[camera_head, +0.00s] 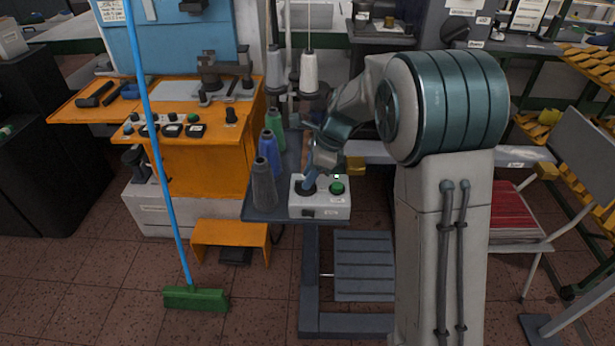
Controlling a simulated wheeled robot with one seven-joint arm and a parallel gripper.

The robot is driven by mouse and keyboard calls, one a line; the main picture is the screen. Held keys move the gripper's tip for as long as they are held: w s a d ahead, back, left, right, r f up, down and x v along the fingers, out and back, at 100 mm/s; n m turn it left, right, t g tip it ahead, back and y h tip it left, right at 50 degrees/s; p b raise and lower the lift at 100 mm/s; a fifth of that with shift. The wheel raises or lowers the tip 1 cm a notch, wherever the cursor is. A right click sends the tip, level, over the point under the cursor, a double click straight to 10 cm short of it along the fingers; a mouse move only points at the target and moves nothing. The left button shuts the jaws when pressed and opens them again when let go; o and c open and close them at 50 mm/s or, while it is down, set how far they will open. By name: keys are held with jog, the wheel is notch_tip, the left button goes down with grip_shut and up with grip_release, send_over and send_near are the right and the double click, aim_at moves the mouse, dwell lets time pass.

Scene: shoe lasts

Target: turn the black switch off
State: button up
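A white control box (323,212) sits on the front of a small dark table. A black switch (304,190) is on the left of its top face. A green button (337,188) is to the right of the switch. My gripper (309,184) reaches down from my arm onto the black switch and covers much of it. Its fingers are small and partly hidden, so I cannot tell whether they are open or shut, or which way the switch is turned.
Thread cones, grey (263,186), blue (268,153) and green, stand on the dark table (258,212) just left of the box. An orange machine (200,160) and a green broom (196,298) are further left. A chair with a red seat (510,213) is at the right.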

jog(key=shift+a+f, duration=0.25)
jog(key=shift+f, duration=0.35)
grip_shut()
